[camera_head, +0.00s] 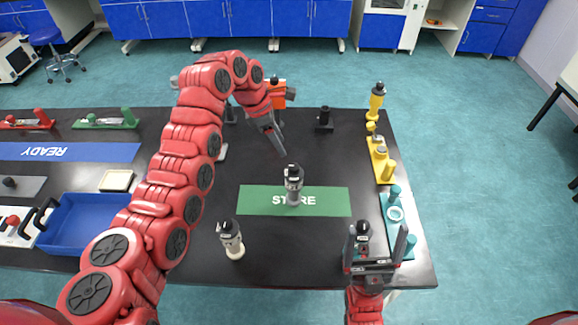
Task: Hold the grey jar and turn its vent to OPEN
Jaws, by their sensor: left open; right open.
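A grey jar with a dark cap (293,187) stands upright on the green STORE mat (330,202). Its vent setting is too small to read. My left gripper (277,142) is above and behind this jar, pointing down, open and apart from it. My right gripper (376,248) is open at the table's front right. Another dark-capped jar (362,232) shows at its fingers, its lower part hidden; I cannot tell whether they touch it.
A teal fixture (396,214) and a yellow fixture (379,158) line the right edge. A yellow bottle (376,102) and a black item (325,120) stand at the back. A blue tray (85,235) and a READY mat (100,152) lie left.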

